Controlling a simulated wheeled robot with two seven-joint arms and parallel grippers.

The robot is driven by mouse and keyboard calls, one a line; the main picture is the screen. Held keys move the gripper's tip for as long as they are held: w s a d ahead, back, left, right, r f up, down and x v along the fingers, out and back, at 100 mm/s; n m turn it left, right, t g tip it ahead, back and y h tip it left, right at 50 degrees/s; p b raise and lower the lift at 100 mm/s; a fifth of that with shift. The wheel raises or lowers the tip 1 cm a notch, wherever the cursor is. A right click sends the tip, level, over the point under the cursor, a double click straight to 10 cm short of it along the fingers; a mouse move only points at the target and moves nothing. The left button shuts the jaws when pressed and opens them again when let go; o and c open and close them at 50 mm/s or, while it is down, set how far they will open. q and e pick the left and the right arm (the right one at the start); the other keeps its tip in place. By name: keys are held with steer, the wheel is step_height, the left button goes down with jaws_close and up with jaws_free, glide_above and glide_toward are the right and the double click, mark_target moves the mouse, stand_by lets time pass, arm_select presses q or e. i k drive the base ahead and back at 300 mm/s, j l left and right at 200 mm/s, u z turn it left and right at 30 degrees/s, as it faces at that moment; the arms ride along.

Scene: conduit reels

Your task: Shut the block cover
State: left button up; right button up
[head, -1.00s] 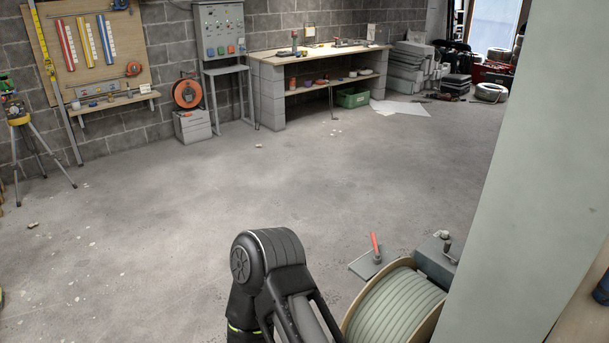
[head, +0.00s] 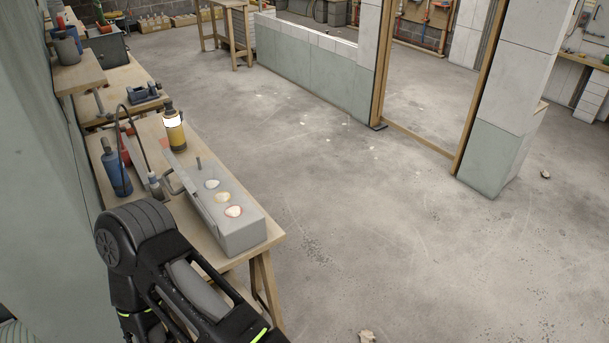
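A long grey block (head: 240,236) lies on a wooden bench at the left, with several round pale openings in its top. A thin translucent cover panel (head: 190,182) stands up along the block's left long side, so the cover looks open. A short grey post rises at the block's far end. One of my black arms comes in at the bottom left, in front of the bench; only its links show. No fingertips of either gripper are in view.
The wooden bench (head: 222,262) also carries a yellow lamp-like cylinder (head: 173,132), a blue bottle (head: 116,168) and a cable. A pale wall edges the left side. A tiled pillar (head: 500,110) and wooden frame stand at the right. Open concrete floor (head: 370,230) lies between.

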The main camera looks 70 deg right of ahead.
mark_target(181, 191)
steer(key=z, duration=1.65)
